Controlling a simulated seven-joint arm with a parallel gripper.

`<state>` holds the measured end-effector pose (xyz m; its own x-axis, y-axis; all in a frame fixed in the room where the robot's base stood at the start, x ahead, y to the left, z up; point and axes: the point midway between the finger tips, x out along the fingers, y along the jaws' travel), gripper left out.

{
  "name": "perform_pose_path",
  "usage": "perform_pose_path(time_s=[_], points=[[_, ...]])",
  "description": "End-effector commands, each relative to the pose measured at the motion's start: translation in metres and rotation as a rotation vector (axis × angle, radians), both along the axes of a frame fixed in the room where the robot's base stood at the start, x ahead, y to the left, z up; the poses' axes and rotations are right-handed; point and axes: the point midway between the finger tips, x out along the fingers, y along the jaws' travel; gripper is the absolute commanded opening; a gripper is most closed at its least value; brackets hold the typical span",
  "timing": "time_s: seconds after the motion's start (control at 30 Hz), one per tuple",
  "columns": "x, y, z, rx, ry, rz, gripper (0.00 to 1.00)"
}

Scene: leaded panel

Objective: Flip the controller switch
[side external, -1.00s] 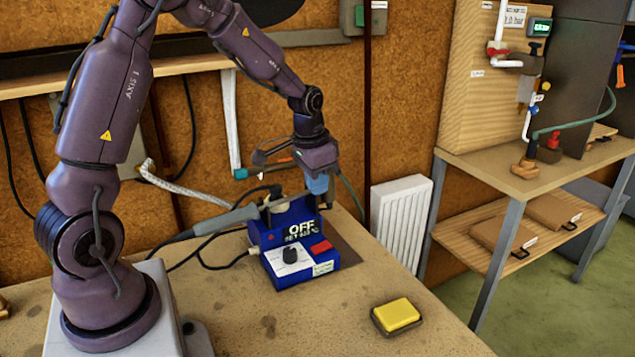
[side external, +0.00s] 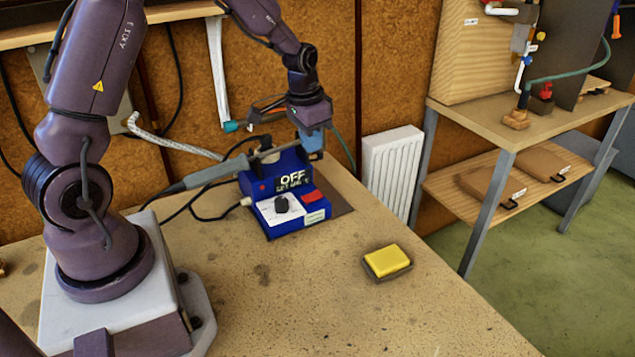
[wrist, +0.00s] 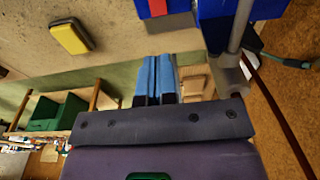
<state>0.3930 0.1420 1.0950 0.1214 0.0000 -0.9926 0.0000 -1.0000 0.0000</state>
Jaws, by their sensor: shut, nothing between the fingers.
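The blue controller (side external: 290,193) stands on the bench, its display reading OFF. A red switch (side external: 312,197) is on its front right, and a dark knob (side external: 281,203) sits on its white front panel. In the wrist view the red switch (wrist: 158,7) shows at the top edge, with part of the blue case (wrist: 180,21) beside it. My gripper (side external: 311,150) is behind and above the controller's right side, apart from the switch. Its two blue fingers lie together in the wrist view (wrist: 156,100), shut with nothing held between them.
A grey-handled iron (side external: 209,172) rests in its holder at the controller's left and back, with cables around it. A yellow sponge (side external: 387,261) sits in a tray at the front right. A white radiator (side external: 388,175) stands beyond the bench edge.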

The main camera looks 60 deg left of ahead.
Motion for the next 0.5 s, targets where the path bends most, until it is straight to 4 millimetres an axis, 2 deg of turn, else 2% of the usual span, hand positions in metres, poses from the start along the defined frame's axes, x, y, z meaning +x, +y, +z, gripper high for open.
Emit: perform_pose_path(time_s=[0.03,0.3,0.5], points=[[0.0,-0.001,-0.012,-0.003,0.007,-0.001,0.0],[0.008,-0.001,-0.07,-0.003,0.005,-0.001,0.0],[0.012,-0.001,-0.1,-0.001,0.002,-0.001,0.0]])
